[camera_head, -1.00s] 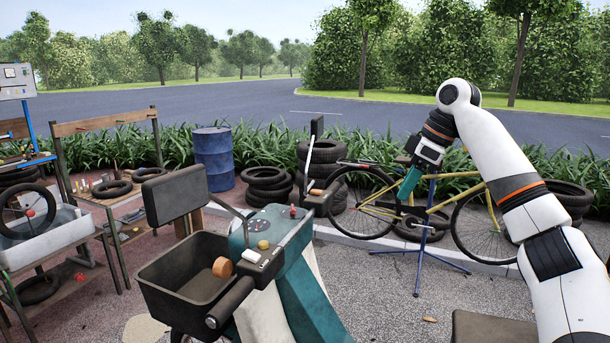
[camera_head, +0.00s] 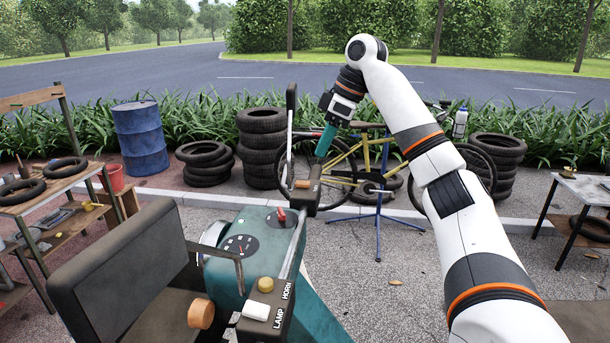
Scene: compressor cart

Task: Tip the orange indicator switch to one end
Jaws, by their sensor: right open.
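A small orange switch (camera_head: 302,184) shows on top of the dark control block (camera_head: 306,198) at the far end of the scooter's handlebar. It is too small here to tell which way it is tipped. My right gripper (camera_head: 322,153), with teal fingers, hangs just above and slightly right of that block. It is open and appears empty and apart from the switch. My left gripper is out of view.
The near handlebar block carries a white LAMP switch (camera_head: 256,312) and a yellow HORN button (camera_head: 265,285). A red knob (camera_head: 281,215) sits by the gauge. A dark mirror (camera_head: 291,97) rises just left of my gripper. A bicycle (camera_head: 372,160) stands behind.

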